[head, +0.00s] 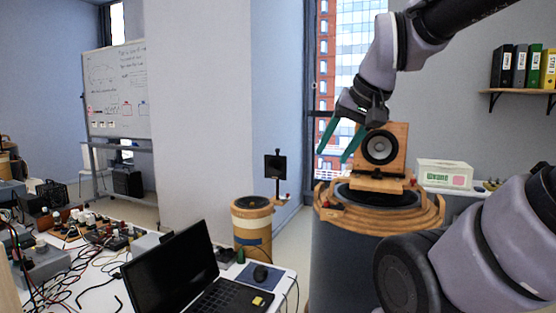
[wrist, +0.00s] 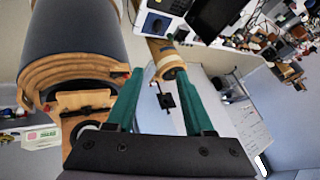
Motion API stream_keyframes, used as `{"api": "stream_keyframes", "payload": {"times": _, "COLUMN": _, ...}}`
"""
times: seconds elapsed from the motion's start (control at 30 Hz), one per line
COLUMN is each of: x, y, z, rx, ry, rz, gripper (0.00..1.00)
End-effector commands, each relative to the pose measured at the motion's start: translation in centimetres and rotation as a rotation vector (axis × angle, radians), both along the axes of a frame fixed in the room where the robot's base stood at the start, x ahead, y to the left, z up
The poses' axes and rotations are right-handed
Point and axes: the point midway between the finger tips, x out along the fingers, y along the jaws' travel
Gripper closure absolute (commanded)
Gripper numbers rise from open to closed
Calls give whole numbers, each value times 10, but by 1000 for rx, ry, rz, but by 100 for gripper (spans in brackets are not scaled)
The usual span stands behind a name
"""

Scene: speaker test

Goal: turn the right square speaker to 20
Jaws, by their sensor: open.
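The right square speaker (head: 396,138) is a wooden box with a round black cone, standing upright on a round wooden turntable (head: 432,218) in the head view. My gripper (head: 333,156) is open, with its two green fingers pointing down just left of the speaker. In the wrist view, the speaker (wrist: 88,129) is at lower left, partly hidden by my gripper's body. The turntable (wrist: 50,72) is beside the left finger there. My gripper (wrist: 160,74) holds nothing. I cannot read any angle marks.
A laptop (head: 172,265) and cluttered bench are at lower left. A white-green box (head: 444,174) sits behind the turntable at right.

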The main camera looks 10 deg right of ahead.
Motion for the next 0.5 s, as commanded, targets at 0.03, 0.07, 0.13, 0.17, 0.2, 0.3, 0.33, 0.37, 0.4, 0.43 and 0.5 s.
{"api": "stream_keyframes", "payload": {"times": 0.03, "x": 0, "y": 0, "z": 0, "rx": 0, "ry": 0, "rz": 0, "gripper": 44}}
{"api": "stream_keyframes", "payload": {"times": 0.07, "x": 0, "y": 0, "z": 0, "rx": 0, "ry": 0, "rz": 0, "gripper": 42}}
{"api": "stream_keyframes", "payload": {"times": 0.13, "x": 3, "y": 1, "z": 1, "rx": 11, "ry": 6, "rz": -5, "gripper": 42}}
{"api": "stream_keyframes", "payload": {"times": 0.17, "x": 5, "y": 3, "z": 2, "rx": 23, "ry": 11, "rz": -10, "gripper": 42}}
{"api": "stream_keyframes", "payload": {"times": 0.2, "x": 11, "y": 6, "z": 3, "rx": 46, "ry": 24, "rz": -20, "gripper": 42}}
{"api": "stream_keyframes", "payload": {"times": 0.3, "x": 34, "y": 18, "z": 9, "rx": 144, "ry": 70, "rz": -61, "gripper": 42}}
{"api": "stream_keyframes", "payload": {"times": 0.33, "x": 44, "y": 23, "z": 11, "rx": 184, "ry": 87, "rz": -79, "gripper": 42}}
{"api": "stream_keyframes", "payload": {"times": 0.37, "x": 55, "y": 28, "z": 13, "rx": 227, "ry": 107, "rz": -99, "gripper": 42}}
{"api": "stream_keyframes", "payload": {"times": 0.4, "x": 71, "y": 35, "z": 15, "rx": 291, "ry": 135, "rz": -126, "gripper": 42}}
{"api": "stream_keyframes", "payload": {"times": 0.43, "x": 84, "y": 40, "z": 17, "rx": 339, "ry": 156, "rz": -148, "gripper": 42}}
{"api": "stream_keyframes", "payload": {"times": 0.5, "x": 114, "y": 51, "z": 22, "rx": 454, "ry": 201, "rz": -199, "gripper": 42}}
